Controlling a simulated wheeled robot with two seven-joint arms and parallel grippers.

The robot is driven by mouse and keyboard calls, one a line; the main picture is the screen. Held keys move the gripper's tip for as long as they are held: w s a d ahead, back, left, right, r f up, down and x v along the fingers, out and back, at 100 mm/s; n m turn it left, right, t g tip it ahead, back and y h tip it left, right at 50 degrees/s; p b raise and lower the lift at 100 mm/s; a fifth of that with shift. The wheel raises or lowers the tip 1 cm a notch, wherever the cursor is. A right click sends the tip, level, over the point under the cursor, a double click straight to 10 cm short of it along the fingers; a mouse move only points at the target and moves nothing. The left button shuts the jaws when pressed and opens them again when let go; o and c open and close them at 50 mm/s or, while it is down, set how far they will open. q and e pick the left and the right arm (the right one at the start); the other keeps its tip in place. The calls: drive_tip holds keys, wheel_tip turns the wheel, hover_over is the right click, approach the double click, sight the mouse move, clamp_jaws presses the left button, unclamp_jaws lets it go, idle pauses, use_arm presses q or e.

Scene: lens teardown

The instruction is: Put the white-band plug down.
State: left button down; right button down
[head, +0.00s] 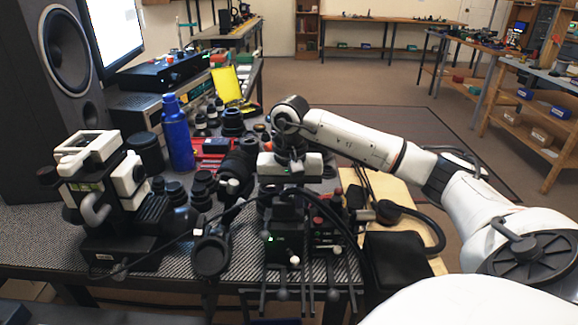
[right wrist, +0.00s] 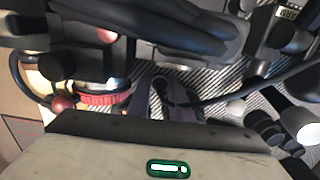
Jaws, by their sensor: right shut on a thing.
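My right gripper (head: 287,190) hangs pointing down over the work table, by a black box with a green light. In the right wrist view its two dark fingers (right wrist: 165,98) are close together around a small dark piece, which I take for the white-band plug (right wrist: 162,90). A dark cable runs off to the right from it. Its white band cannot be made out. In the head view the fingertips and plug are lost among black equipment. My left gripper is in neither view.
The black box (head: 283,246) with cables and knobs stands at the table's front edge. A white microscope (head: 95,160), a blue bottle (head: 177,135) and several dark lens parts crowd the left. A black pad (head: 398,258) lies to the right. Little of the patterned tabletop is bare.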

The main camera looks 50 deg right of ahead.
drive_tip(key=shift+f, duration=0.55)
drive_tip(key=shift+f, duration=0.15)
drive_tip(key=c, duration=1.6)
unclamp_jaws()
